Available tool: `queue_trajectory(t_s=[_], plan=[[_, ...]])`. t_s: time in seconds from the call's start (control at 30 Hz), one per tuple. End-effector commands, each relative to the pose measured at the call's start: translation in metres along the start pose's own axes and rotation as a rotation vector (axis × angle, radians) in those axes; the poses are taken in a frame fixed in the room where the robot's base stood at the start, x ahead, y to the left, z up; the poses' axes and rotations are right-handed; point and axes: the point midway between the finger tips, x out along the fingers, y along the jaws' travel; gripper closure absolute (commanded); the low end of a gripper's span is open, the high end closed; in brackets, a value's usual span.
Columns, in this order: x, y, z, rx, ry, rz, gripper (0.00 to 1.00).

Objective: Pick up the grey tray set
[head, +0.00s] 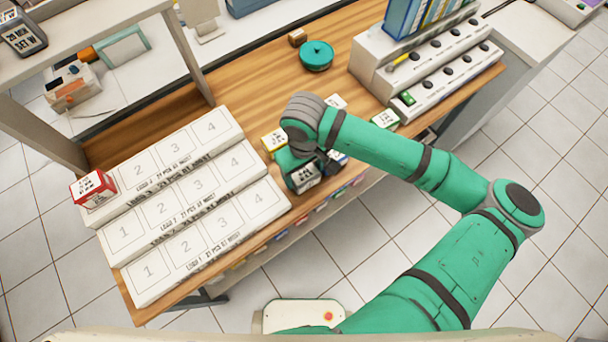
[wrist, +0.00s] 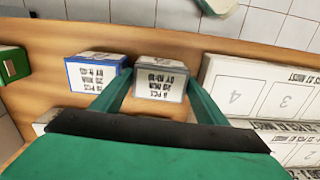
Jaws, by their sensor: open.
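The grey tray set appears to be the grey-edged box with a white label (wrist: 160,80). It stands on the wooden bench near its front edge, and it also shows in the head view (head: 304,179). My gripper (wrist: 159,88) is open. In the wrist view its two green fingers reach to either side of the grey box, which lies between their tips. I cannot tell whether either finger touches it. In the head view my gripper (head: 310,166) is over the box and hides part of it.
A blue-edged box (wrist: 95,74) stands close beside the left finger in the wrist view. A green box (wrist: 14,65) is farther left. White numbered steps (head: 190,205) stand left in the head view, with a red box (head: 92,186). A yellow box (head: 274,140) sits behind my gripper.

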Motion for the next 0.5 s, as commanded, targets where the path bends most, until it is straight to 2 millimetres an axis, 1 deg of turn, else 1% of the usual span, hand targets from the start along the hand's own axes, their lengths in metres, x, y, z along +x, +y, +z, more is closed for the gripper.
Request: queue_trajectory(t_s=[0.1, 0.3, 0.33, 0.37, 0.4, 0.47, 0.5], plan=[[0.0068, -0.0002, 0.0002, 0.0, 0.0, 0.0, 0.33], [0.0074, -0.0002, 0.0, -0.001, 0.0, 0.0, 0.33], [0.0074, -0.0002, 0.0, -0.001, 0.0, 0.0, 0.35], [0.0073, -0.0002, 0.0, -0.001, 0.0, 0.0, 0.42], [0.0073, -0.0002, 0.0, -0.001, 0.0, 0.0, 0.52], [0.0072, -0.0003, 0.0, -0.001, 0.001, 0.0, 0.66], [0.0071, -0.0002, -0.0001, -0.001, 0.001, 0.0, 0.66]])
